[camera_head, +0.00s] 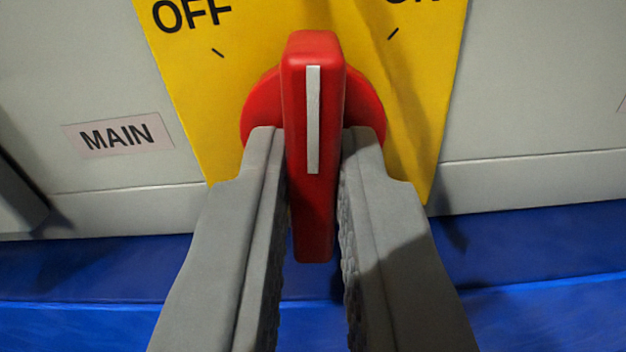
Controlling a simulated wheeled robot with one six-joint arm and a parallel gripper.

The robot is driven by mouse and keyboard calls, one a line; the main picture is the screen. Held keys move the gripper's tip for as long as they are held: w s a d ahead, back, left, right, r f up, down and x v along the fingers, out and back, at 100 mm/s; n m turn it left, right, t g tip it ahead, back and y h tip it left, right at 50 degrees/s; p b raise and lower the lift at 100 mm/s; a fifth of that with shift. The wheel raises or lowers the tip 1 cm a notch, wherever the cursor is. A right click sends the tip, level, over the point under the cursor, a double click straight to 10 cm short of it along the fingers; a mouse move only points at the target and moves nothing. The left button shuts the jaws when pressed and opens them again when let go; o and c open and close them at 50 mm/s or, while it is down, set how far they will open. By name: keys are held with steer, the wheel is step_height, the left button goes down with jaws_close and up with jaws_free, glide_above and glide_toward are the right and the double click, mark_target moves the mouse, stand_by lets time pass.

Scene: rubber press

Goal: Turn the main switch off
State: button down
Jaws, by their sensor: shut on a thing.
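The main switch is a red rotary knob (312,210) with a raised handle and a white line on it. It sits on a yellow plate (425,110) in the middle of the view. The handle stands about upright in the picture, its white line pointing between the OFF mark at upper left and the partly cut-off ON mark at upper right. My gripper (313,150) is shut on the red handle, one grey finger on each side. The fingers hide part of the round red base.
A "MAIN" label (118,135) is on the grey panel (80,60) left of the yellow plate. A blue surface (545,270) lies below the panel. A dark grey part (15,195) shows at the left edge.

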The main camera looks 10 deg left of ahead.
steer(key=n, duration=0.5)
steer(key=shift+n, duration=2.5)
steer(key=c, duration=1.5)
jaws_free()
steer(key=shift+o, duration=0.2)
steer(key=s+d, duration=0.2)
steer(key=s, duration=1.5)
steer(key=shift+s+d, duration=0.15)
